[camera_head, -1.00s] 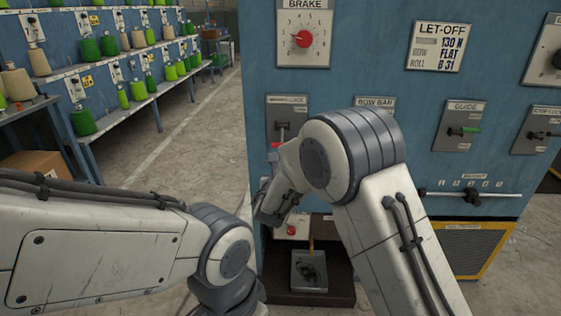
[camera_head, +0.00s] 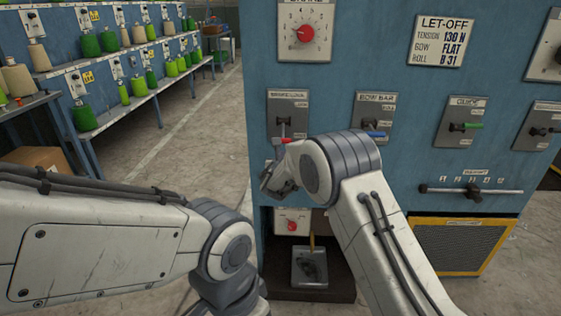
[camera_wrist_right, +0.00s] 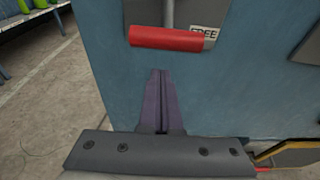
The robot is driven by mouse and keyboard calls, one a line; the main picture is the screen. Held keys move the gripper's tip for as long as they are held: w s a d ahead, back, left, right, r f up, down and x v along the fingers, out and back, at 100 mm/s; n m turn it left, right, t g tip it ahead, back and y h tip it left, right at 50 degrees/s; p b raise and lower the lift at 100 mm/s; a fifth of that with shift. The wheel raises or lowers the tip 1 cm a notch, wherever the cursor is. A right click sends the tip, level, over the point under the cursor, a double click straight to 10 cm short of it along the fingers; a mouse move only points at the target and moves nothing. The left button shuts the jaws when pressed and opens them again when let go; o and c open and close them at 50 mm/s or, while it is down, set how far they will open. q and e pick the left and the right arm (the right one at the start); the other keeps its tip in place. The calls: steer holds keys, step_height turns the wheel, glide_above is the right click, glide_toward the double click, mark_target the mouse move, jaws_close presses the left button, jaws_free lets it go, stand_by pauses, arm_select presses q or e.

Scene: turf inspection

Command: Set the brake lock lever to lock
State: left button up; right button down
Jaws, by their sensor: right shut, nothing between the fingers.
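The brake lock plate (camera_head: 288,106) is a grey panel on the blue cabinet, below the brake dial. Its lever has a red crossbar handle, which shows large in the right wrist view (camera_wrist_right: 166,37). The grey shaft points down, and a FREE label (camera_wrist_right: 204,35) sits partly behind the handle's right end. My right gripper (camera_wrist_right: 160,74) is shut and empty, its fingertips just below the red handle in that view, with a visible gap. In the head view my right wrist partly covers the lever area. My left arm shows, but its gripper is out of view.
The bow bar plate (camera_head: 376,108) with a blue handle and the guide plate (camera_head: 462,118) with a green handle are to the right. Shelves of yarn cones (camera_head: 88,115) stand at left.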

mark_target(283, 131)
steer(key=shift+s+r, duration=0.35)
steer(key=shift+r, duration=0.55)
steer(key=shift+s+r, duration=0.3)
steer(key=shift+r, duration=0.55)
steer(key=shift+p, duration=0.35)
